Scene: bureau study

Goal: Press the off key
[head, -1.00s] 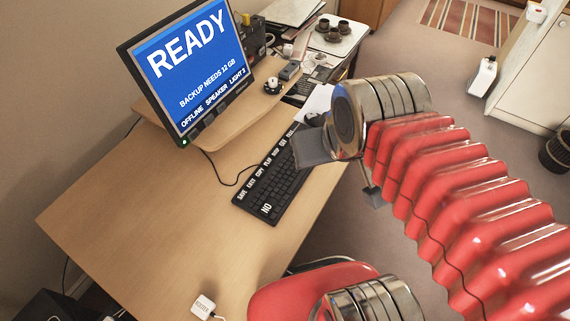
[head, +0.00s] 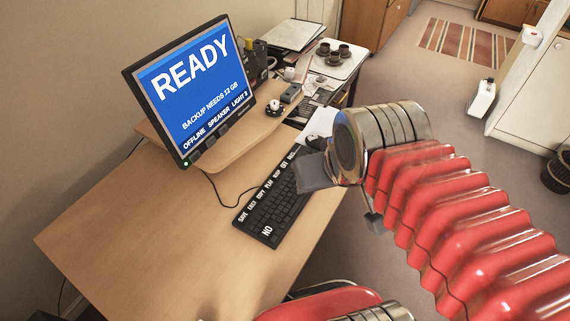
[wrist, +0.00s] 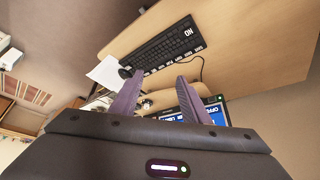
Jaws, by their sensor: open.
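The black keyboard (head: 273,208) lies on the wooden desk and also shows in the wrist view (wrist: 163,48). Its back row has white-lettered keys, and a larger NO key (head: 267,231) sits at its near end.
The monitor (head: 193,85) reads READY and stands on a raised wooden shelf (head: 225,150) behind the keyboard. A small dark device with a light knob (head: 274,108) sits on the shelf. The desk's left side (head: 130,225) is clear.

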